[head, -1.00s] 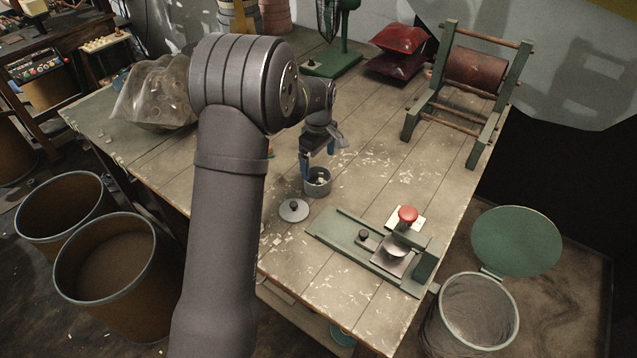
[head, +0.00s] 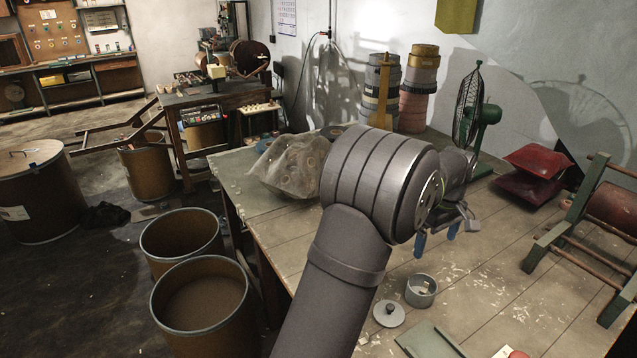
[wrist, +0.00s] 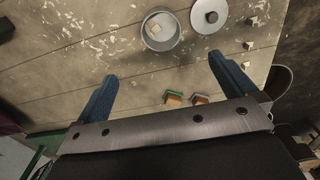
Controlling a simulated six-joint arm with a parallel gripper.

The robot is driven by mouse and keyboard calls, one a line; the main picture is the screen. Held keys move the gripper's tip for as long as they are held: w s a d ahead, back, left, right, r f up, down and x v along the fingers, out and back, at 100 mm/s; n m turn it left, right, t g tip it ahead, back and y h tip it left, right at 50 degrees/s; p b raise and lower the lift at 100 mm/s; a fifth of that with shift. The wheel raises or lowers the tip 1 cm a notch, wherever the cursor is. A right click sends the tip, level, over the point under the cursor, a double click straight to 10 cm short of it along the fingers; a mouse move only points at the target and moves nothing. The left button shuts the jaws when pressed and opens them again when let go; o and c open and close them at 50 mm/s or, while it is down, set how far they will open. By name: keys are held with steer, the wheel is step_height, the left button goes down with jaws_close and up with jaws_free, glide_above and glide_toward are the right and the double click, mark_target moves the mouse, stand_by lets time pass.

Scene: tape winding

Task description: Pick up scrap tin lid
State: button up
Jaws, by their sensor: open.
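The scrap tin (head: 421,290) is a small grey round tin standing open on the workbench, with a pale scrap inside; it also shows in the wrist view (wrist: 174,45). Its lid (head: 389,313) is a grey disc with a dark knob, lying flat on the bench just beside the tin, near the bench's edge; it shows at the top of the wrist view (wrist: 208,17). My gripper (head: 437,240) has blue fingers, is open and empty, and hangs above the bench behind the tin. In the wrist view the open fingers (wrist: 165,85) are apart from tin and lid.
A green-based fixture (head: 430,341) lies right of the lid. A clear bag of rolls (head: 290,165) sits at the bench's left. A green fan (head: 478,120), red cushion-like packs (head: 537,170) and a roller frame (head: 590,235) stand toward the back and right. Drums (head: 205,310) stand on the floor left.

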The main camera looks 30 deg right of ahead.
steer(key=shift+c, duration=1.3)
steer(key=n+g+h, duration=0.1)
steer(key=n+h, duration=0.2)
steer(key=n, duration=1.1)
glide_toward(390, 307)
steer(key=shift+m, duration=0.3)
steer(key=x, duration=0.5)
steer(key=shift+w+d, duration=0.15)
steer(key=shift+d, duration=0.2)
steer(key=shift+a+x, duration=0.2)
steer(key=shift+x, duration=2.35)
steer(key=shift+c, duration=0.2)
